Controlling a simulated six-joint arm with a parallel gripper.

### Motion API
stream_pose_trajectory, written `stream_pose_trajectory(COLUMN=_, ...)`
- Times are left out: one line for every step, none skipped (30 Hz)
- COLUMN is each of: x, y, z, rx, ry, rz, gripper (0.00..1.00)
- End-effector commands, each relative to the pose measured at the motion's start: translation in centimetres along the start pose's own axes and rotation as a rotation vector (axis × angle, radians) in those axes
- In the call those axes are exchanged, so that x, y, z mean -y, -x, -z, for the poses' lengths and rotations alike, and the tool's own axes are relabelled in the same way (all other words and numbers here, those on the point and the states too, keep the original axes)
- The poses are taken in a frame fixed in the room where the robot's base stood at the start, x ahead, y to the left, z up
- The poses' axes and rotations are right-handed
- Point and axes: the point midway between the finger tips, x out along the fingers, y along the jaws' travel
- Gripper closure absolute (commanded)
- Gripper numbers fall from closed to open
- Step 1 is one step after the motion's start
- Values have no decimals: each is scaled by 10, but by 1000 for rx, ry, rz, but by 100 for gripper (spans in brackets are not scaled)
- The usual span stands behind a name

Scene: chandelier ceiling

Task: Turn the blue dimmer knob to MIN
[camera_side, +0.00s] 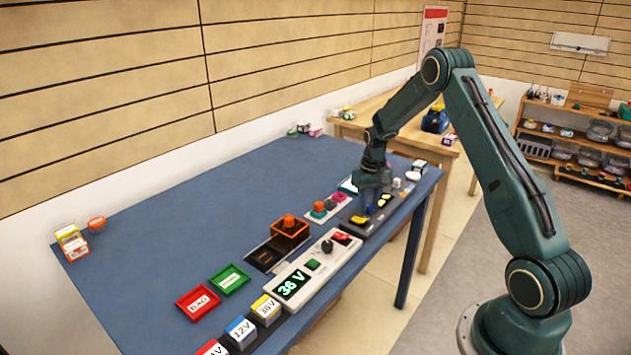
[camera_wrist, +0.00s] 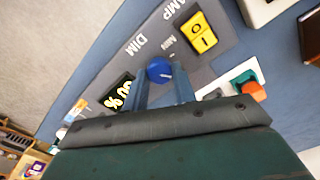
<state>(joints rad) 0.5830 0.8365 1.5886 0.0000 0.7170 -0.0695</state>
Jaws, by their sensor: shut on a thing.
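The blue dimmer knob (camera_wrist: 159,69) sits on a dark grey panel (camera_wrist: 213,68) marked DIM, MIN and LAMP. It has a small pale mark on its lower right side. My gripper (camera_wrist: 162,82) is shut on the knob, with one finger on each side, pointing down at the panel. In the side view my gripper (camera_side: 369,196) is low over the panel (camera_side: 350,234) near the table's right end, and it mostly hides the knob. A yellow-lit percent display (camera_wrist: 120,92) is beside the knob; its digits are partly covered and hard to read.
A yellow I/O rocker switch (camera_wrist: 201,34) is on the same panel. A white panel (camera_side: 334,248) with a 36 V display is nearer the camera. Orange (camera_side: 289,235), green (camera_side: 230,279) and red (camera_side: 198,302) trays stand to the left. The blue table's (camera_side: 180,220) back left is mostly clear.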

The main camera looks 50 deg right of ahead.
Motion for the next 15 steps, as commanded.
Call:
stream_pose_trajectory(x=0, y=1, z=0, rx=-2, ry=45, rz=0, gripper=96)
stream_pose_trajectory(x=0, y=1, z=0, rx=-2, ry=73, rz=0, gripper=96)
stream_pose_trajectory(x=0, y=1, z=0, rx=-2, ry=112, rz=0, gripper=96)
stream_pose_trajectory(x=0, y=1, z=0, rx=-2, ry=140, rz=0, gripper=96)
stream_pose_trajectory(x=0, y=1, z=0, rx=-2, ry=168, rz=0, gripper=96)
stream_pose_trajectory(x=0, y=1, z=0, rx=-2, ry=207, rz=0, gripper=96)
stream_pose_trajectory(x=0, y=1, z=0, rx=-2, ry=235, rz=0, gripper=96)
stream_pose_trajectory(x=0, y=1, z=0, rx=-2, ry=263, rz=0, gripper=96)
stream_pose_trajectory(x=0, y=1, z=0, rx=-2, ry=302, rz=-1, gripper=96)
stream_pose_trajectory(x=1, y=1, z=0, rx=-2, ry=330, rz=-1, gripper=96)
stream_pose_trajectory(x=1, y=1, z=0, rx=-2, ry=358, rz=-1, gripper=96)
stream_pose_trajectory(x=1, y=1, z=0, rx=-2, ry=397, rz=-1, gripper=96)
stream_pose_trajectory(x=1, y=1, z=0, rx=-2, ry=425, rz=-1, gripper=96)
stream_pose_trajectory(x=1, y=1, z=0, rx=-2, ry=453, rz=-1, gripper=96)
stream_pose_trajectory(x=1, y=1, z=0, rx=-2, ry=490, rz=-1, gripper=96)
